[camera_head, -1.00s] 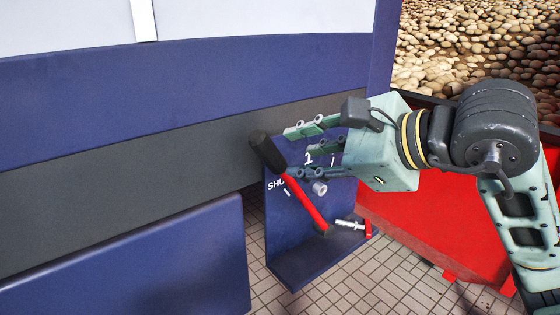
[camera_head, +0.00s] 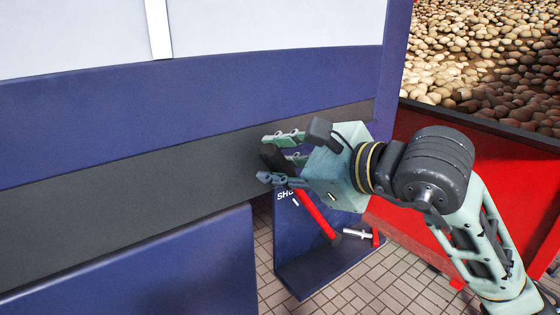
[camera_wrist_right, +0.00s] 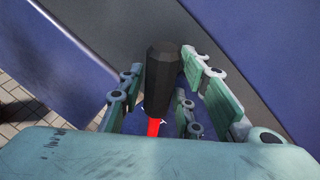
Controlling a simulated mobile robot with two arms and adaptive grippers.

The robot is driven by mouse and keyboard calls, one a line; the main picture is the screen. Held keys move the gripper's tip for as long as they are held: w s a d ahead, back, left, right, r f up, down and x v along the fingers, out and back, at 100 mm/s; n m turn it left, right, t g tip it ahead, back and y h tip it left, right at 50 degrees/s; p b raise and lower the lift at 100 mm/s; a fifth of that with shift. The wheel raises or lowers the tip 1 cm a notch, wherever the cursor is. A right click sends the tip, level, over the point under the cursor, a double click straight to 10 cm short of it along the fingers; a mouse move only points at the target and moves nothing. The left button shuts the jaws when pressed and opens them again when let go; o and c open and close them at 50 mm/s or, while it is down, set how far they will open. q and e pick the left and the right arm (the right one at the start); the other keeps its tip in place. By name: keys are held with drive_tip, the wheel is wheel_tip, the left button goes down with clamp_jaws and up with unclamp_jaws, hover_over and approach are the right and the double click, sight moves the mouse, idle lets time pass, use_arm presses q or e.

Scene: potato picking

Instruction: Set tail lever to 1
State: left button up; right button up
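The tail lever has a red shaft (camera_head: 318,214) and a black grip (camera_head: 271,156). It leans up and to the left from a blue bracket panel (camera_head: 310,268) with white lettering, partly hidden by my gripper. My right gripper (camera_head: 268,158) is open, with its fingers on both sides of the black grip. In the right wrist view the black grip (camera_wrist_right: 161,80) stands between the spread fingers, with visible gaps on both sides. The red shaft (camera_wrist_right: 153,127) shows below it. The number marks on the panel are mostly hidden. My left gripper is not in view.
A blue and dark grey machine wall (camera_head: 140,180) stands behind and left of the lever. A red container (camera_head: 505,180) is to the right, near a large pile of potatoes (camera_head: 480,60). A small white and red handle (camera_head: 362,235) sits beside the lever base. Tiled floor lies below.

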drive_tip(key=shift+c, duration=0.4)
clamp_jaws()
drive_tip(key=w+d+r+m, duration=0.1)
drive_tip(key=w+d, duration=0.1)
drive_tip(key=d, duration=0.1)
drive_tip(key=w+d+r+m+y, duration=0.1)
drive_tip(key=w+d+r, duration=0.1)
drive_tip(key=d, duration=0.1)
drive_tip(key=w+d+r+m+y+b, duration=0.1)
drive_tip(key=w+d, duration=0.1)
drive_tip(key=shift+w+d+r+g, duration=0.2)
drive_tip(key=shift+d+g, duration=0.1)
drive_tip(key=shift+d, duration=0.1)
drive_tip(key=shift+o, duration=0.4)
unclamp_jaws()
